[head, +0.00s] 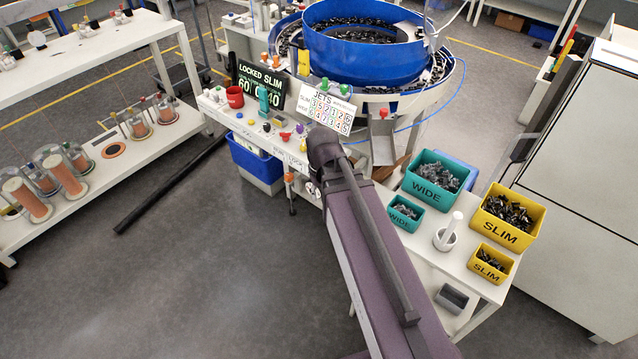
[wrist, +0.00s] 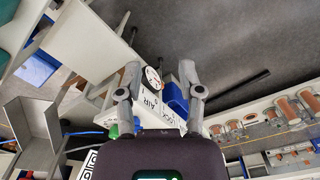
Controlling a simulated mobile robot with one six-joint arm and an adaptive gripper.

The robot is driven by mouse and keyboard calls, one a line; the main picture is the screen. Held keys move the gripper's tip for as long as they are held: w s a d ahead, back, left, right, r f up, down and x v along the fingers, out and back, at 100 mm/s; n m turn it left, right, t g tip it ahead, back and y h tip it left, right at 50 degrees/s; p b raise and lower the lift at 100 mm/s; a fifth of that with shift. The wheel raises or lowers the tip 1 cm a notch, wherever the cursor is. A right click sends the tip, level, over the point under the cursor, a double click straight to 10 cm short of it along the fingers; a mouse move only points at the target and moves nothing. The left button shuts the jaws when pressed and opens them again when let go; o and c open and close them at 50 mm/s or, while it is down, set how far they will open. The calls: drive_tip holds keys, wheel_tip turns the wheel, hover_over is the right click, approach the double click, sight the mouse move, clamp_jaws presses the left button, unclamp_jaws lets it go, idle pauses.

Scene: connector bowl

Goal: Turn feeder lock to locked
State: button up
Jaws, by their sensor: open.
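The white control panel (head: 262,128) stands under the blue bowl feeder. Its display (head: 258,82) reads "LOCKED SLIM" above some numbers. In the wrist view a label (wrist: 172,141) reading "LOCK" lies beyond my gripper body, beside an "AIR" label with a round gauge (wrist: 151,80). In the head view my arm reaches to the panel's right end and hides my gripper.
The blue bowl (head: 365,62) stands behind the panel. A blue bin (head: 257,165) is below it. At right a white table (head: 480,286) carries teal WIDE bins (head: 435,180) and yellow SLIM bins (head: 507,216). A shelf with spools (head: 100,160) stands left.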

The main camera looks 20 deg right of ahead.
drive_tip(key=shift+s+f+m+b, duration=0.15)
drive_tip(key=shift+s+f+b, duration=0.1)
drive_tip(key=shift+s, duration=0.5)
drive_tip(key=shift+s+f+m+b, duration=0.15)
drive_tip(key=shift+s+f, duration=0.1)
drive_tip(key=shift+s, duration=0.45)
idle(1.1)
